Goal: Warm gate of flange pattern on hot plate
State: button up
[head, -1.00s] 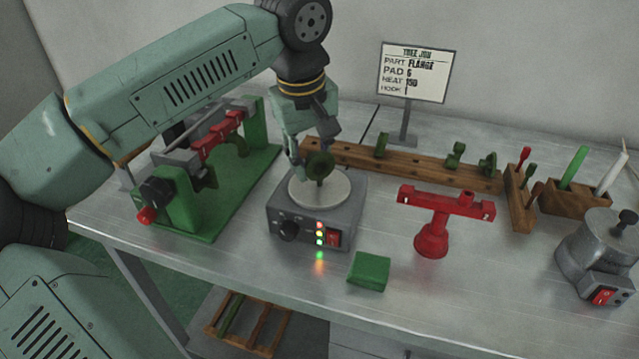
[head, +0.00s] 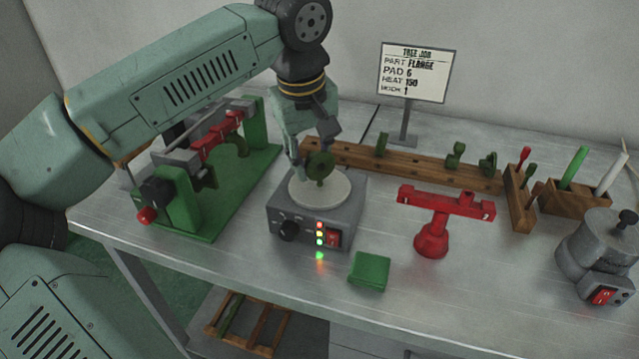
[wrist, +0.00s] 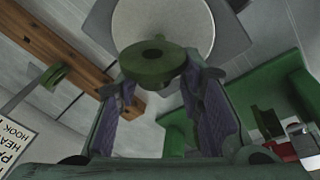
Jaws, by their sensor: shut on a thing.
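The flange pattern (head: 320,166) is a dark green disc with a central hole and a short gate stub pointing down. It also shows in the wrist view (wrist: 152,62). My gripper (head: 309,150) is shut on the flange pattern and holds it upright over the hot plate's round pale disc (head: 335,199). The stub's lower end is at or just above the disc; I cannot tell whether it touches. The hot plate (head: 292,238) is a grey box with a dial, a red switch and several lit lamps. In the wrist view, the pale disc (wrist: 165,18) lies beyond the flange.
A wooden rack (head: 420,174) with green patterns stands behind. A red stand (head: 432,240) and a green pad (head: 369,271) are at the right. A green fixture (head: 215,215) stands at the left. A wax pot (head: 597,245) is far right. A sign reads FLANGE, pad 6, heat 150, hook 1.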

dwell(0.3)
jog(key=p+v, duration=0.2)
jog(key=v, duration=0.1)
jog(key=w+p+v, duration=0.1)
jog(key=p+v, duration=0.1)
jog(key=v, duration=0.1)
jog(key=shift+w+d+r+p, duration=0.1)
jog(key=shift+d+p, duration=0.1)
jog(key=shift+p, duration=0.15)
